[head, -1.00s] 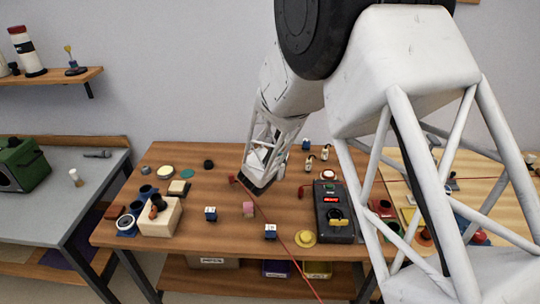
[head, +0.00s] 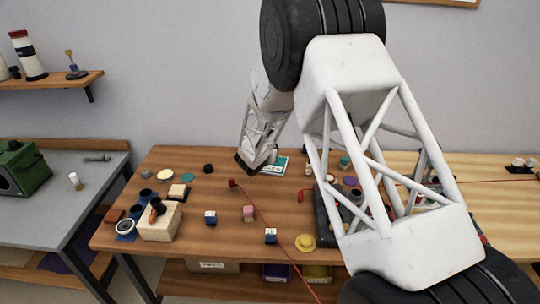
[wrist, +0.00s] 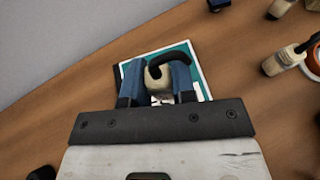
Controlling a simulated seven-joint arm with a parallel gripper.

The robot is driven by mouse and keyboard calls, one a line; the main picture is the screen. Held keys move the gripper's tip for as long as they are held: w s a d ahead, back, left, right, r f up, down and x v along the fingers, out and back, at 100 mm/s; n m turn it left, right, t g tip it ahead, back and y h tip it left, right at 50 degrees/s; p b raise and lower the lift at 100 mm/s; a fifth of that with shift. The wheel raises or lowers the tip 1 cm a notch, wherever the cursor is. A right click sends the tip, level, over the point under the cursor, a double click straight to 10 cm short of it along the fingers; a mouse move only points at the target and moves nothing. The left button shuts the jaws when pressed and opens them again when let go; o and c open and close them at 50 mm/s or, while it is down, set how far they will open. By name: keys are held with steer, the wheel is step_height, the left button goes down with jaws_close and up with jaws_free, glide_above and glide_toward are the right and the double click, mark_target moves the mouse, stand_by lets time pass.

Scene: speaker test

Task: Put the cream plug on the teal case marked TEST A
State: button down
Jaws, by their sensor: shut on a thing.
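My gripper (wrist: 157,82) is shut on a cream plug (wrist: 155,84) with a black curved cable, between its two blue fingers in the wrist view. A flat teal and white thing (wrist: 195,63) lies behind and around the plug there, partly covered by my fingers. No marking on it is readable, so I cannot tell that it is the TEST A case. It also shows in the head view (head: 279,166), right beside my gripper (head: 246,168). The plug is not discernible in the head view. I cannot tell whether plug and teal thing touch.
Other cream plugs (wrist: 284,61) with dark parts lie to the right in the wrist view. A dark control box (head: 324,220) is partly behind my arm. A red cable crosses the wooden table (head: 190,255).

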steer(key=shift+w+a+f, duration=0.1)
steer(key=shift+w+a, duration=0.1)
steer(key=shift+w, duration=0.45)
steer(key=shift+w+a, duration=0.15)
steer(key=shift+w, duration=0.5)
steer(key=shift+f, duration=1.8)
steer(key=shift+f, duration=0.15)
steer(key=c, duration=0.9)
jaws_free()
steer(key=shift+c, duration=0.2)
steer(key=shift+r, duration=0.2)
steer(key=shift+s, duration=0.15)
steer(key=v, duration=1.1)
steer(key=shift+s+r, duration=0.25)
steer(key=shift+s, duration=0.05)
